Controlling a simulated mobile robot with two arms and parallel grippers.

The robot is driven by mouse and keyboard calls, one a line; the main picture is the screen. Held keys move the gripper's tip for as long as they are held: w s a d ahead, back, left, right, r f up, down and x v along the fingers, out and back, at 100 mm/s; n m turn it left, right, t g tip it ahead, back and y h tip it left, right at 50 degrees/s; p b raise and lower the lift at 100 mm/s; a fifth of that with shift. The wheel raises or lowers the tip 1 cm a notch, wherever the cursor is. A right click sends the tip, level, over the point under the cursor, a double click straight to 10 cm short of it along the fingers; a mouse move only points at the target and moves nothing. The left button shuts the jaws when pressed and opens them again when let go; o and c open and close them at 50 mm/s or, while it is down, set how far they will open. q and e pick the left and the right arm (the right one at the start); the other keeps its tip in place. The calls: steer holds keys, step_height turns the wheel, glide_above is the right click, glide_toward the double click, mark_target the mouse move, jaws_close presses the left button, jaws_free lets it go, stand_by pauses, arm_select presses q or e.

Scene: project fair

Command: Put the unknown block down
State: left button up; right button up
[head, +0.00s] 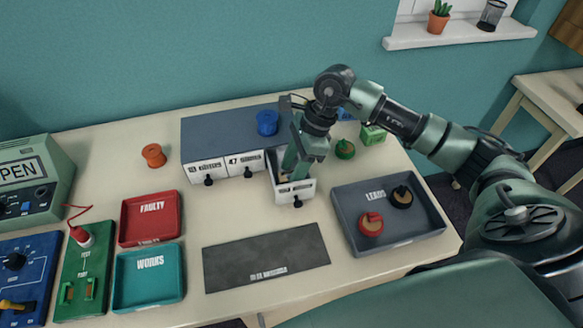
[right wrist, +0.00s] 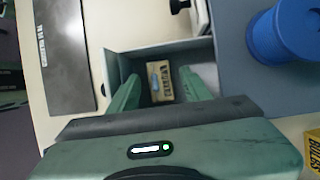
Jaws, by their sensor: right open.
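A small tan block (right wrist: 157,88) with a blue mark and dark lettering lies in the open drawer (head: 296,195) of the grey cabinet (head: 215,130). My right gripper (head: 292,172) reaches down into this drawer. In the right wrist view its two fingers (right wrist: 160,92) are spread, one on each side of the block, with gaps between. In the head view the block is hidden by the gripper. My left gripper is not in view.
Two other drawers (head: 243,163) are shut. A blue spool (head: 267,122) stands on the cabinet. In front are a dark mat (head: 265,252), the red FAULTY tray (head: 150,225) and teal WORKS tray (head: 148,285). The grey LEADS tray (head: 395,235) holds red and black spools.

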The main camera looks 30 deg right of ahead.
steer(key=shift+r, duration=0.2)
steer(key=shift+d+r, duration=0.15)
steer(key=shift+r, duration=0.05)
steer(key=b+v, duration=0.2)
steer(key=v, duration=0.9)
steer(key=shift+r+b, duration=0.25)
steer(key=shift+b, duration=0.15)
